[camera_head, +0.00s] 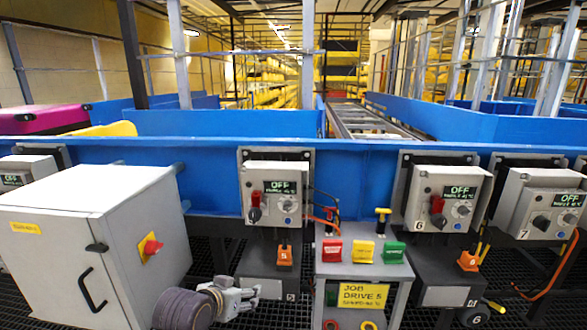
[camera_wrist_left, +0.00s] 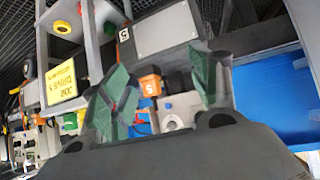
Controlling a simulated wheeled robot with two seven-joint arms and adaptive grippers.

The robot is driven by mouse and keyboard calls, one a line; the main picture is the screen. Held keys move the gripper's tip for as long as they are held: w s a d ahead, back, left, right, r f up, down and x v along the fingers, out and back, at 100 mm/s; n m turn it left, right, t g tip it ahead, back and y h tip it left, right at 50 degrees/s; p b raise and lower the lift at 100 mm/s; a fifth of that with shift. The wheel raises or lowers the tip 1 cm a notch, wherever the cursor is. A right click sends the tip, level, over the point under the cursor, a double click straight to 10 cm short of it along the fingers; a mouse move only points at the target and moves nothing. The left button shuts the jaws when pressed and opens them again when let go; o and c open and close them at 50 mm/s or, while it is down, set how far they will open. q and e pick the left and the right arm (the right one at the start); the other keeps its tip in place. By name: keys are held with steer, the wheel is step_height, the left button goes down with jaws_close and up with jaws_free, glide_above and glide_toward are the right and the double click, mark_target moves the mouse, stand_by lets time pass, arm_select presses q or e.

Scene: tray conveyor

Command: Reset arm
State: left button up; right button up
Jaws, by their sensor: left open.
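My left gripper (camera_head: 247,296) reaches in low at the front in the head view, just left of the job stand. It is open, with nothing between its fingers. In the left wrist view my left gripper (camera_wrist_left: 158,85) has its two green-padded fingers spread apart. An orange tag (camera_wrist_left: 150,82) marked 5 and part of a control box (camera_wrist_left: 180,112) show beyond the gap, apart from the fingers. I do not see my right gripper.
A grey cabinet (camera_head: 75,240) with a red knob stands left. The job stand (camera_head: 362,272) has red, yellow and green labelled blocks. Control boxes reading OFF, including box 5 (camera_head: 272,190), box 6 (camera_head: 447,198) and box 7 (camera_head: 543,203), line the blue conveyor wall (camera_head: 205,180).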

arm_select(q)
steer(key=s+a+f+g, duration=0.3)
steer(key=s+f+g, duration=0.3)
steer(key=s+f, duration=1.6)
steer(key=s+a+f+g+y+p, duration=0.15)
steer(key=s+f+p, duration=0.25)
steer(key=f+p, duration=1)
arm_select(e)
step_height(320, 180, down, 11)
steer(key=s+d+g+h+p, duration=0.1)
steer(key=s+d+p, duration=0.2)
steer(key=p, duration=0.1)
arm_select(q)
steer(key=s+a+r+p, duration=0.2)
steer(key=s+a+p, duration=0.2)
steer(key=s+p, duration=0.6)
steer(key=s+a+r+g+y+p, duration=0.1)
steer(key=s+a+p, duration=0.3)
steer(key=s+p, duration=0.6)
steer(key=shift+s+r+n+p, duration=0.2)
steer(key=shift+r+n+p, duration=0.1)
steer(key=shift+r+p, duration=0.15)
arm_select(e)
steer(key=s+d, duration=0.3)
steer(key=s, duration=0.7)
steer(key=s+d+g+h, duration=0.1)
steer(key=s+d, duration=0.3)
steer(key=s, duration=0.6)
steer(key=shift+s+g, duration=0.3)
steer(key=shift+s, duration=0.1)
